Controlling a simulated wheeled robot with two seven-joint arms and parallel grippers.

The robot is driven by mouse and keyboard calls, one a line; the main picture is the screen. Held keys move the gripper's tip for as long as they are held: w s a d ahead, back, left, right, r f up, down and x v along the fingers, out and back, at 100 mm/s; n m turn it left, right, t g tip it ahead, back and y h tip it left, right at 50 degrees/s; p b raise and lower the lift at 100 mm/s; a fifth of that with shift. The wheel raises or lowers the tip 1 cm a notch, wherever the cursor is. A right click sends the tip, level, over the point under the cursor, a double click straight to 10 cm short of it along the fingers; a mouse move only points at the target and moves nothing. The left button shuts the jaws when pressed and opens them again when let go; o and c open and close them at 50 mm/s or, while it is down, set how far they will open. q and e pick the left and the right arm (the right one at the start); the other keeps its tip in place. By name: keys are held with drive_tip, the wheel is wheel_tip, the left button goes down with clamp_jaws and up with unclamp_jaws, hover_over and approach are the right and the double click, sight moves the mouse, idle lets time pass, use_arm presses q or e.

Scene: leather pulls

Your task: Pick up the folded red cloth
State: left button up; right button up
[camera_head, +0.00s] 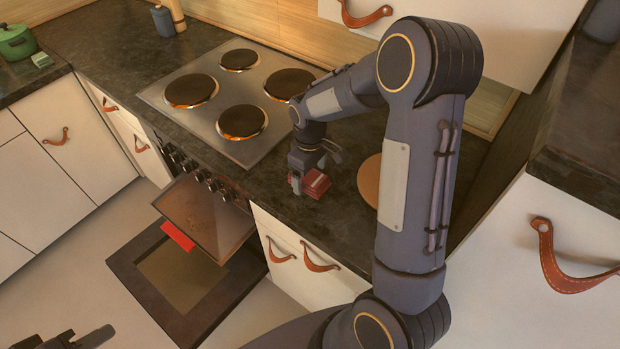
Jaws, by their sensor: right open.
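A folded dark red cloth (318,182) lies on the dark countertop near its front edge, to the right of the stove. My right gripper (312,180) reaches down over the counter right at the cloth, its jaws open. One finger shows at the cloth's left side and another part behind it. I cannot tell whether the fingers touch the cloth. Part of my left gripper (80,340) shows at the bottom left edge, well away from the cloth, and its jaws are not clear.
A stove with several burners (242,122) is left of the cloth, and a round wooden board (370,181) is right of it. The oven door (185,285) hangs open below, with a pulled-out tray (205,217) and a flat bright red piece (178,236) at its edge.

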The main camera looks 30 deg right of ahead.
drive_tip(key=c, duration=1.1)
drive_tip(key=shift+r, duration=0.1)
drive_tip(key=shift+w+r, duration=0.1)
drive_tip(key=shift+r, duration=0.5)
drive_tip(key=a+r+b, duration=0.1)
drive_tip(key=a+r, duration=0.3)
drive_tip(key=a+r+b, duration=0.1)
drive_tip(key=a+r, duration=0.2)
drive_tip(key=a, duration=0.2)
drive_tip(key=a+r+b, duration=0.1)
drive_tip(key=a+r, duration=0.3)
drive_tip(key=a, duration=0.1)
drive_tip(key=shift+r, duration=0.3)
